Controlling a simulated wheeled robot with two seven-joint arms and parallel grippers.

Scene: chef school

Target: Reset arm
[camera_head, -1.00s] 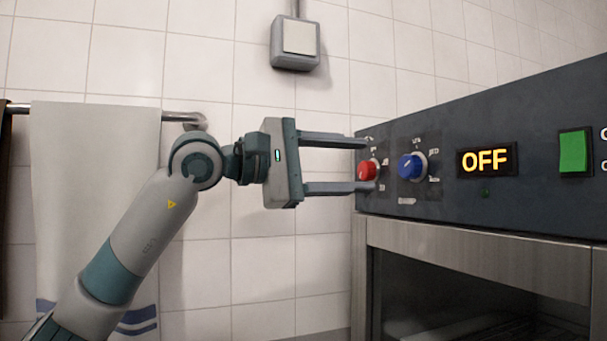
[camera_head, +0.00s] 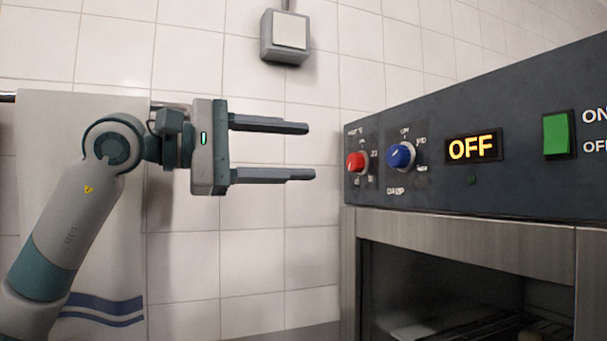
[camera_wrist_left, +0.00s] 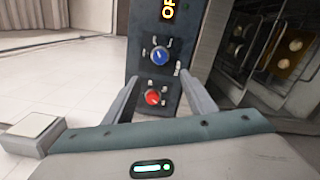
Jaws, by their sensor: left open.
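My left gripper (camera_head: 310,151) is open and empty in the head view. Its two fingers point right toward the oven's control panel, with a clear gap between the fingertips and the panel. The red knob (camera_head: 356,163) sits on the panel just beyond the fingertips, and the blue knob (camera_head: 401,156) is to its right. In the left wrist view, the red knob (camera_wrist_left: 153,97) appears between the two fingers, with the blue knob (camera_wrist_left: 160,55) beyond it. My right gripper is in neither view.
The oven panel (camera_head: 520,110) carries a display (camera_head: 472,148) reading OFF and a green switch (camera_head: 557,134). The oven opening is below it. A grey wall box (camera_head: 286,38) is above my gripper. A white towel (camera_head: 100,240) hangs behind my left arm. Tiled wall lies behind.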

